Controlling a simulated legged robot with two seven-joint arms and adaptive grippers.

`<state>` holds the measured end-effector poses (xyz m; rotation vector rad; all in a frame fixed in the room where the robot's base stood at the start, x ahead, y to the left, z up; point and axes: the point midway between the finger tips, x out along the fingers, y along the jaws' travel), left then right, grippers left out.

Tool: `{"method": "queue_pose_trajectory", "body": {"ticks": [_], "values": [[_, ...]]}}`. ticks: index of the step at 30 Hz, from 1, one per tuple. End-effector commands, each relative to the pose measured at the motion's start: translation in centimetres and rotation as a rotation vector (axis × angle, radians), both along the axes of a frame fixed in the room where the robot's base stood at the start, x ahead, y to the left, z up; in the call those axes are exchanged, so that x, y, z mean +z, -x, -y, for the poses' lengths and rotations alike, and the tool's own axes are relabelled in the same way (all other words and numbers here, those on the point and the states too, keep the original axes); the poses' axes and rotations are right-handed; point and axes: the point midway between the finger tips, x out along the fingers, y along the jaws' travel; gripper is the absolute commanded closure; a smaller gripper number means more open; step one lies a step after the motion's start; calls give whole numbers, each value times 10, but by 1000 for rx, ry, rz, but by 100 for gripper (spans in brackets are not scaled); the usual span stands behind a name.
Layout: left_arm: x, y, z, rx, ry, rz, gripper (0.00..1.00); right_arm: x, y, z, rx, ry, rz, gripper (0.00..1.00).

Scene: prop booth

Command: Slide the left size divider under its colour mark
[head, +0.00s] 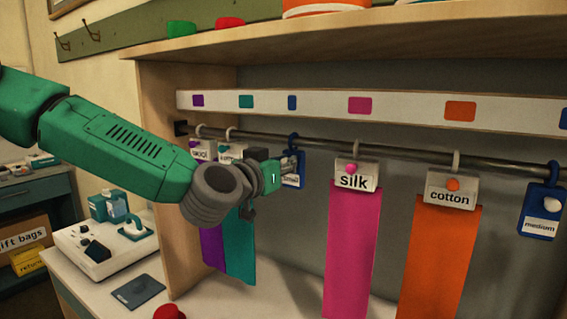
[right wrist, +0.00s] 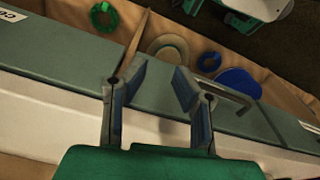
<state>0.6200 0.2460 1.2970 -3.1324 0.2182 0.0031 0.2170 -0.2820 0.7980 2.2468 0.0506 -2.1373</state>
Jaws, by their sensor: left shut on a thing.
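The left size divider (head: 293,182) is a blue tag reading "small", hung by a blue hook on the metal rail. In the head view it hangs about straight below a small blue mark (head: 292,102) on the white strip (head: 325,104). My left gripper (head: 284,170) is shut on the divider's left side and hides part of it. The right size divider (head: 541,211), a blue "medium" tag with a white knob, hangs at the far right under another blue mark (head: 564,118). My right gripper (right wrist: 150,85) is open and empty in the right wrist view.
Magenta silk (head: 350,245) and orange cotton (head: 437,255) swatches hang right of the left divider. Purple (head: 212,248) and teal (head: 240,250) swatches hang behind my left arm. The right wrist view shows a bin with a green ring (right wrist: 104,17) and blue disc (right wrist: 238,82).

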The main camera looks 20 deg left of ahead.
Motion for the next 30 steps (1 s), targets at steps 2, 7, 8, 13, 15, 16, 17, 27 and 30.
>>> {"method": "queue_pose_trajectory", "body": {"ticks": [2,7,8,13,15,16,17,27,30], "values": [[1,0,0,1,1,1,77,0,0,0,0,0,0,75],[1,0,0,1,1,1,64,0,0,0,0,0,0,75],[1,0,0,1,1,1,64,0,0,0,0,0,0,75],[1,1,0,0,0,1,64,0,2,0,0,0,2,75],[1,5,0,0,0,2,64,0,2,0,0,-1,2,75],[2,8,0,-1,0,2,64,0,2,1,0,-1,2,75],[1,12,-1,-1,0,2,64,0,2,1,0,-1,2,75],[0,80,-14,-1,3,3,64,1,2,0,0,0,3,75],[0,96,-17,0,3,2,64,1,2,0,0,0,2,75]]}}
